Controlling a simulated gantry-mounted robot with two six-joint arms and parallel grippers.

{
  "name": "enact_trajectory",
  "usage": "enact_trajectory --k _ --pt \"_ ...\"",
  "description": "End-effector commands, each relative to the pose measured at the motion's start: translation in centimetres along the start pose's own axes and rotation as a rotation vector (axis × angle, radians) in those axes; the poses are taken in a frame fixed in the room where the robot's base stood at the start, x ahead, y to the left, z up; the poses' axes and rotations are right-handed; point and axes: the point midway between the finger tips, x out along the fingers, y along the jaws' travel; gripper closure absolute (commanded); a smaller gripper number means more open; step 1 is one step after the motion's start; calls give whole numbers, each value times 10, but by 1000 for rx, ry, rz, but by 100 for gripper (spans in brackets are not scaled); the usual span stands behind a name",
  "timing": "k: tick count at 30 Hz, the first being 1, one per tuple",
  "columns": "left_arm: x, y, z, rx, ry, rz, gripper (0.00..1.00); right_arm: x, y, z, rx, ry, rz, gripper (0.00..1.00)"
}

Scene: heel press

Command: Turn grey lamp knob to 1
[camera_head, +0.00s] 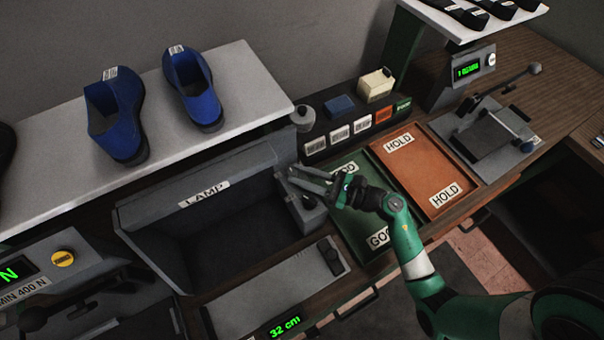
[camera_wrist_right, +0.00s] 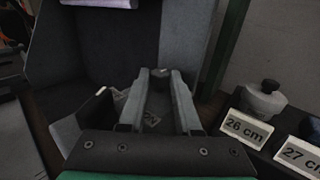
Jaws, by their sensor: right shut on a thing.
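The dark grey lamp box (camera_head: 225,222) with its white LAMP label stands in the middle of the head view. A small grey knob housing (camera_head: 309,217) sits at its right end. My right gripper (camera_head: 293,178) comes in from the right over this housing. In the right wrist view my right gripper (camera_wrist_right: 160,72) has its two fingers closed on the grey lamp knob, which they mostly cover. The knob's pointer cannot be made out. My left gripper is in neither view.
A grey shelf (camera_head: 238,78) with blue shoes (camera_head: 190,90) stands behind the lamp box. The green GOOD tray (camera_head: 347,222) and orange HOLD tray (camera_head: 415,165) lie to the right. White size cards (camera_wrist_right: 245,128) stand right of the gripper in the wrist view.

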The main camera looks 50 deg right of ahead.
Motion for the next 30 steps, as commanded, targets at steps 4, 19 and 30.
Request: enact_trajectory --k 4,19,30 --pt "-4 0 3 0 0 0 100 0 -2 -1 -2 -2 32 100" --pt "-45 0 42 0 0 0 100 3 -12 -7 -8 -4 385 100" --pt "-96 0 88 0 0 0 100 6 -17 -8 -6 -3 666 100"
